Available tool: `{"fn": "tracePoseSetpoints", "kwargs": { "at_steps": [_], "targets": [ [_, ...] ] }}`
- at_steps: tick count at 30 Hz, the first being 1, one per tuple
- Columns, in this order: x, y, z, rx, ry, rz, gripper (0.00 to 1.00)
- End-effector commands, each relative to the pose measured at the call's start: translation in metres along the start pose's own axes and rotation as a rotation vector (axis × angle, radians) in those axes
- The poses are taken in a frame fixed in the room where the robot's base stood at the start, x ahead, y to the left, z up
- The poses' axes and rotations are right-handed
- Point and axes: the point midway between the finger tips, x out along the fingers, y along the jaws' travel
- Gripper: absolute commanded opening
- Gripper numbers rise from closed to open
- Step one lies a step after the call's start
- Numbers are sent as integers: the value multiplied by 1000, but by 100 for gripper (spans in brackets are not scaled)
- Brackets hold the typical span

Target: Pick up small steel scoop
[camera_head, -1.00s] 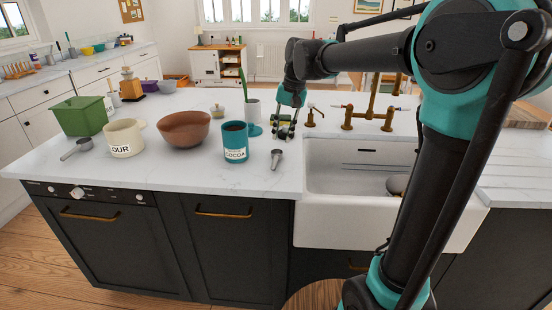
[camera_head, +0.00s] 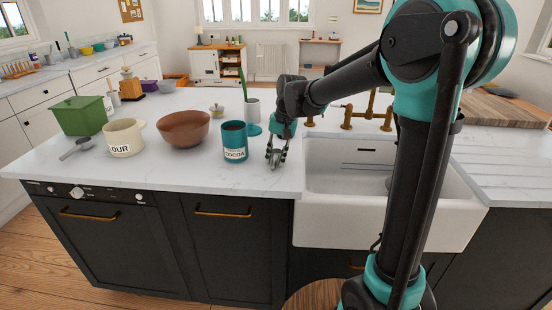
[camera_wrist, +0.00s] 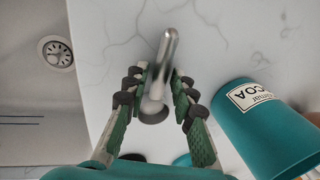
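The small steel scoop (camera_wrist: 166,58) lies on the white counter, its handle toward the top of the wrist view and its round bowl lower down between my fingers. My gripper (camera_head: 274,158) points down over it, just right of the teal cocoa canister (camera_head: 235,143). In the wrist view my gripper (camera_wrist: 159,78) is open, with one green finger on each side of the scoop and gaps visible beside it. In the head view my fingers mostly hide the scoop.
The cocoa canister also stands close beside my fingers in the wrist view (camera_wrist: 262,130). The sink (camera_head: 345,180) is to the right. A brown bowl (camera_head: 184,128), cream flour canister (camera_head: 124,137), green box (camera_head: 79,115) and another metal scoop (camera_head: 77,148) stand left.

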Motion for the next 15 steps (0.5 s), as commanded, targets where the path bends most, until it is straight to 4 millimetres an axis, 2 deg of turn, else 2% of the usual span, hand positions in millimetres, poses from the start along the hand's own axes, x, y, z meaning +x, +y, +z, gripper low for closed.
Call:
{"fn": "tracePoseSetpoints", "kwargs": {
  "at_steps": [3, 9, 15],
  "targets": [
    [0, 0, 0, 0, 0, 0, 25],
    [0, 0, 0, 0, 0, 0, 0],
    [-1, 0, 0, 0, 0, 0, 0]
  ]
}}
